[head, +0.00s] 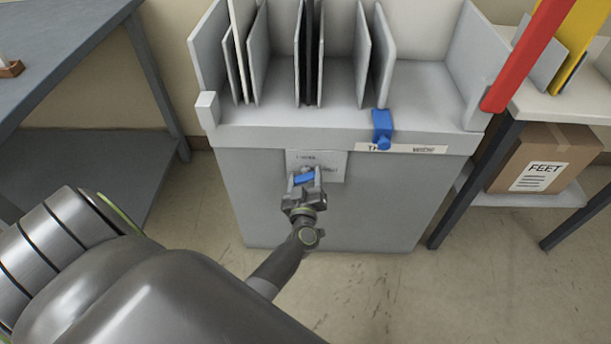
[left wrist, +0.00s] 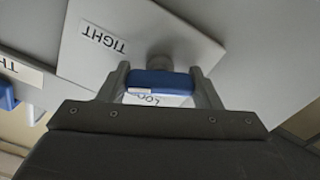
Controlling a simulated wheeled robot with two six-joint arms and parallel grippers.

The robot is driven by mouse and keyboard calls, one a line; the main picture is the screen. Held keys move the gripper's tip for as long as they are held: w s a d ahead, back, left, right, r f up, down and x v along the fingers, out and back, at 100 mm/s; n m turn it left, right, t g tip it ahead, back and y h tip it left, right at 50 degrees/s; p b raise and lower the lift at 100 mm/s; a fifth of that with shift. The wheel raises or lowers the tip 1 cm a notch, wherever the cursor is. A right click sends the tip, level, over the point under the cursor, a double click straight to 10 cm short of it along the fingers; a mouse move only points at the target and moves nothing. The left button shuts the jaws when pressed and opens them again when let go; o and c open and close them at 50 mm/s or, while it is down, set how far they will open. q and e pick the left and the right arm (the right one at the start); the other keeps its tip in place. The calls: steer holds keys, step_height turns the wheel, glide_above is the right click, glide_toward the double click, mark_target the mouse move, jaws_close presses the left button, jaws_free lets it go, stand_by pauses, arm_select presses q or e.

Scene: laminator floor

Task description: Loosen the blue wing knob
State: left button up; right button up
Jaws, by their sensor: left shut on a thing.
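The blue wing knob (head: 304,178) sits on a pale label plate (head: 333,165) on the front of the grey cabinet. My left gripper (head: 303,181) is at the knob, with its fingers on either side of it. In the left wrist view the knob (left wrist: 160,81) lies across between the two fingers (left wrist: 160,90), which are shut on it. A grey round stem (left wrist: 160,62) joins it to the plate (left wrist: 185,40). The plate reads "TIGHT" on one side; another word is partly hidden behind the knob. My right gripper is not in view.
A blue slider block (head: 382,126) hangs on the cabinet's front ledge, above a strip with partly hidden lettering (head: 425,149). Upright panels stand in the top tray (head: 425,95). A grey table (head: 60,50) is at left; a shelf with a "FEET" box (head: 545,160) is at right.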

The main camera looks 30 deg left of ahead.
arm_select(q)
steer(key=shift+n, duration=1.9)
steer(key=n, duration=0.3)
steer(key=shift+n, duration=0.3)
steer(key=n, duration=0.3)
steer(key=shift+n, duration=1.3)
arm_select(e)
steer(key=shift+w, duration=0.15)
arm_select(q)
steer(key=shift+b, duration=0.3)
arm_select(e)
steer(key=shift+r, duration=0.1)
arm_select(q)
steer(key=shift+o, duration=0.2)
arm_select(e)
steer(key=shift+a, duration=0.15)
arm_select(q)
steer(key=o, duration=1)
steer(key=shift+c, duration=0.2)
